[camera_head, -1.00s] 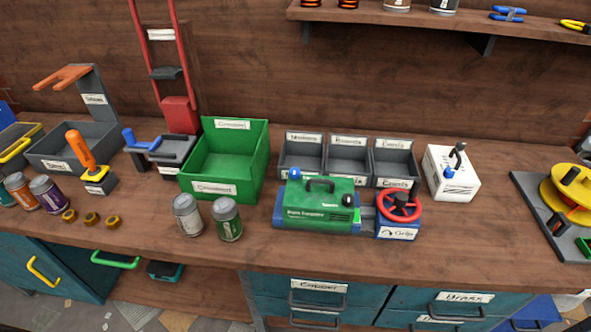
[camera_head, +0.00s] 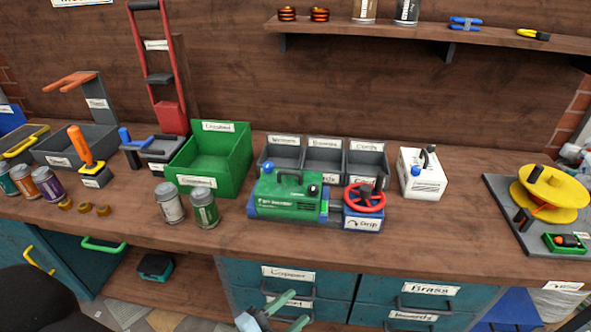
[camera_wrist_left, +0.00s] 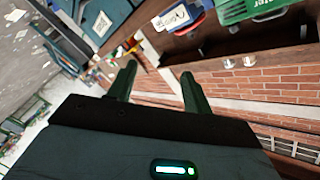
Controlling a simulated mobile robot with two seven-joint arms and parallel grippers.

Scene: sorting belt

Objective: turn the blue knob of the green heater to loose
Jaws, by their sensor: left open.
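The green heater (camera_head: 287,198) stands on the bench in the head view, with a dark handle on top and a blue base. A blue knob (camera_head: 268,167) shows at its upper left. My left gripper (camera_head: 297,308) is at the bottom of the head view, in front of the drawers and below the bench top, well apart from the heater. Its two green fingers are spread, with nothing between them. In the left wrist view its fingers (camera_wrist_left: 157,80) are also apart and empty. My right gripper is not in view.
A red handwheel (camera_head: 365,198) on a blue block stands right of the heater. Two jars (camera_head: 170,203) stand to its left, a green bin (camera_head: 208,160) behind them. Grey bins (camera_head: 325,158) are behind it. The bench front (camera_head: 300,250) before the heater is clear.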

